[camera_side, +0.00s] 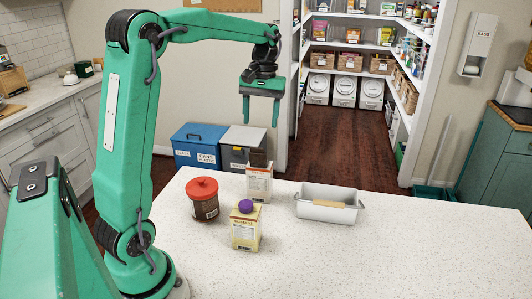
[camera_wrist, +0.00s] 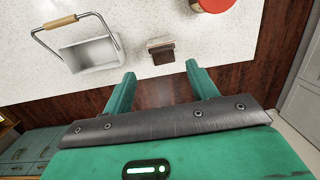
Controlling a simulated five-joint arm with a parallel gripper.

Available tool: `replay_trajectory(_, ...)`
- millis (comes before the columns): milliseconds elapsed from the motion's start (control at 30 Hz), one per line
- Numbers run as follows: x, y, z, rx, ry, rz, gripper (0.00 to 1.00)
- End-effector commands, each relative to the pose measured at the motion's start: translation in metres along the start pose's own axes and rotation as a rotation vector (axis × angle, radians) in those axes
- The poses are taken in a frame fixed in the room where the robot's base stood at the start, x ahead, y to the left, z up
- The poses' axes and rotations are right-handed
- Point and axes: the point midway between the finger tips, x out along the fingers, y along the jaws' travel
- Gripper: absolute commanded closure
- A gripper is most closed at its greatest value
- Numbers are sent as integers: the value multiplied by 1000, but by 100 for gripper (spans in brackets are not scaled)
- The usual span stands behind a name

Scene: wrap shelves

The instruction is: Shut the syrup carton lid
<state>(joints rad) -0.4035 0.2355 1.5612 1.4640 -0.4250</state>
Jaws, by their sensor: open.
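The likely syrup carton (camera_side: 259,187) is a white carton with an orange-brown label, too small to read, at the back of the speckled counter. Its dark brown lid (camera_side: 258,160) stands up above the carton top and looks raised.
A yellow carton with a purple cap (camera_side: 245,228) stands in front of it. A red-lidded jar (camera_side: 203,200) is to the left. A white handled bin (camera_side: 326,213) is to the right. The counter's (camera_side: 400,250) front and right are clear.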

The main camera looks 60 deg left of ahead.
Motion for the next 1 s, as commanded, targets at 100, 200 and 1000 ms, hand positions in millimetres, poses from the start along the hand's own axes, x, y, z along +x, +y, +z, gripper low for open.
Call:
replay_trajectory(100,-2,0,0,0,1,0,42)
replay_trajectory(200,-2,0,0,0,1,0,42)
replay_trajectory(1000,-1,-3,11,587,104,14,73)
